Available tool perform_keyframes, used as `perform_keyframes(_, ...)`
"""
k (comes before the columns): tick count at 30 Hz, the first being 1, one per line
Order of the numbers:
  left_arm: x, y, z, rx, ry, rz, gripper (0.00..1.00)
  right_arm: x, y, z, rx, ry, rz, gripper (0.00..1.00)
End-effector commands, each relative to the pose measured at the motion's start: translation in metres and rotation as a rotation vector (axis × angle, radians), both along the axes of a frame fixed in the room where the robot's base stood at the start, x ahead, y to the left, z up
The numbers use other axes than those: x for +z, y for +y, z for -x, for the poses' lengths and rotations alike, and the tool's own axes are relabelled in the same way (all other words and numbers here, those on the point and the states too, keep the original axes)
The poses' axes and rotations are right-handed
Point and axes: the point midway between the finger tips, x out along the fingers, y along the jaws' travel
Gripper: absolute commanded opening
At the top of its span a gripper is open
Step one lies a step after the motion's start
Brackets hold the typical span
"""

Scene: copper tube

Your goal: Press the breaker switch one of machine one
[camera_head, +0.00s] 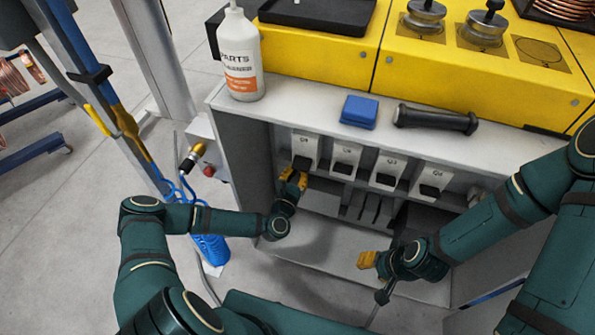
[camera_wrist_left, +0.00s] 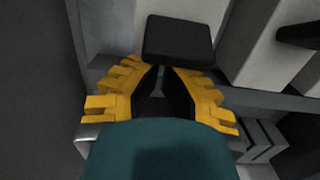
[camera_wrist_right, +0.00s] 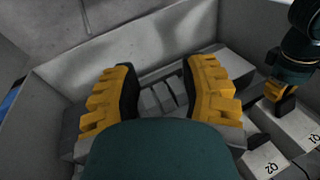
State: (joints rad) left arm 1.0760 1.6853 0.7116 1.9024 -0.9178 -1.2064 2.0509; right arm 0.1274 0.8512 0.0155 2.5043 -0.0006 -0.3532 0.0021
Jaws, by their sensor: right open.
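A row of white breaker units with black switches sits under the bench top in the head view. The leftmost breaker unit (camera_head: 306,143) has its black switch (camera_head: 302,162) just above my left gripper (camera_head: 293,178). In the left wrist view, the black switch (camera_wrist_left: 180,40) is just beyond the fingertips of my left gripper (camera_wrist_left: 158,69), which meet with nothing between them. I cannot tell whether they touch the switch. My right gripper (camera_head: 367,260) is lower and to the right, away from the switches. In the right wrist view, my right gripper (camera_wrist_right: 160,70) is open and empty.
Other breaker units (camera_head: 345,155) stand to the right. The bench top holds a white bottle (camera_head: 240,60), a blue box (camera_head: 359,111) and a black cylinder (camera_head: 435,119). A yellow machine (camera_head: 450,70) stands behind. Open floor (camera_head: 70,200) lies left.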

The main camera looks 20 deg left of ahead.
Motion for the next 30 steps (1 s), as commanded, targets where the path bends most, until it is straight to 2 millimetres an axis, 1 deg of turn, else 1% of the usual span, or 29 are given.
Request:
perform_keyframes(1,0.003,0.000,0.000,0.000,0.008,0.000,0.00,0.003,0.000,0.000,0.000,0.001,0.000,0.44)
perform_keyframes(11,0.005,0.000,0.003,0.000,0.059,-0.002,0.00,0.012,0.000,0.002,0.001,0.005,-0.001,0.44)
perform_keyframes(17,0.012,0.000,0.006,-0.001,0.140,-0.005,0.00,0.029,0.001,0.005,0.002,0.012,-0.003,0.44)
perform_keyframes(20,0.018,0.001,0.009,0.001,0.207,-0.006,0.00,0.043,0.001,0.005,0.001,0.012,-0.002,0.44)
perform_keyframes(30,0.038,0.001,0.016,0.000,0.498,-0.018,0.00,0.109,-0.003,-0.017,-0.037,-0.038,0.009,0.44)
